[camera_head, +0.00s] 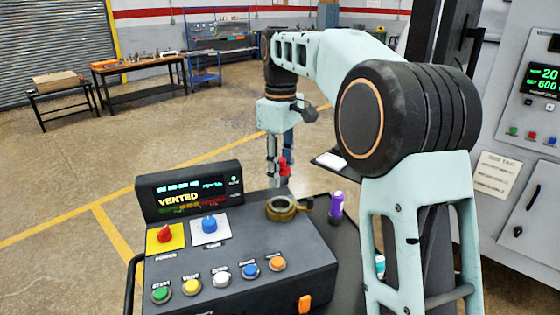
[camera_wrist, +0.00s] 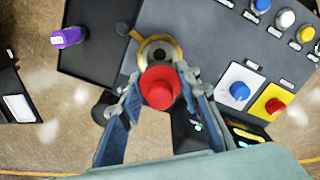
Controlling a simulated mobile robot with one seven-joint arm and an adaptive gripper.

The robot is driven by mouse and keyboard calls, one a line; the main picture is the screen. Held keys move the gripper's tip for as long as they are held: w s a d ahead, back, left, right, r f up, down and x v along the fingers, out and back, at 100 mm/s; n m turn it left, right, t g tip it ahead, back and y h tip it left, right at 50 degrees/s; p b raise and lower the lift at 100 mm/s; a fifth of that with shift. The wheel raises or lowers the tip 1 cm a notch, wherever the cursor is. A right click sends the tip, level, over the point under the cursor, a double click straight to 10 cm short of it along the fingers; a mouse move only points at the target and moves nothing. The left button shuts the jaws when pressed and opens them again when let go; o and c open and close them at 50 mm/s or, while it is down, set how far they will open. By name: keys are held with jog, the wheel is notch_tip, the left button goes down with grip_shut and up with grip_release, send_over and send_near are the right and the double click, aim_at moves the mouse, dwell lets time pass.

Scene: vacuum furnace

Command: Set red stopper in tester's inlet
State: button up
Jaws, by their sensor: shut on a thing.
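The red stopper (camera_wrist: 160,88) is between the fingers of my gripper (camera_wrist: 158,92) in the wrist view. It also shows in the head view (camera_head: 284,167) at the lower end of my gripper (camera_head: 278,172). My gripper is shut on it and holds it above the tester. The tester (camera_head: 240,250) is a dark console, with a brass ring inlet (camera_head: 285,209) on its top at the right rear. In the wrist view the inlet (camera_wrist: 172,46) lies just beyond the stopper, partly covered by it. The stopper looks apart from the inlet in the head view.
The tester's display (camera_head: 188,191) reads VENTED. A red knob (camera_head: 165,234), a blue knob (camera_head: 209,223) and several coloured buttons sit on its top. A purple bottle (camera_head: 336,206) stands on the dark surface right of the inlet. A grey cabinet (camera_head: 515,140) is at the far right.

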send_over(281, 202)
jog(key=s, duration=0.3)
jog(key=shift+w+a+f, duration=0.1)
jog(key=shift+w+f, duration=0.05)
jog(key=shift+f, duration=2.35)
notch_tip(281, 202, down, 2)
jog(key=shift+f+b, duration=0.15)
jog(key=shift+b, duration=1.05)
jog(key=shift+o, duration=0.2)
jog(key=shift+s+f+b, duration=0.25)
jog(key=shift+f+b, duration=0.05)
jog(key=shift+f, duration=0.2)
jog(key=shift+s+f+b, duration=0.2)
jog(key=shift+f+b, duration=0.05)
jog(key=shift+f, duration=0.2)
grip_shut()
jog(key=o, duration=0.9)
grip_release()
jog(key=o, duration=0.4)
jog(key=shift+w+f, duration=0.3)
jog(key=shift+w, duration=0.1)
jog(key=shift+o, duration=0.2)
jog(key=shift+r, duration=0.1)
jog(key=shift+r, duration=0.15)
notch_tip(281, 202, up, 12)
jog(key=shift+r, duration=0.1)
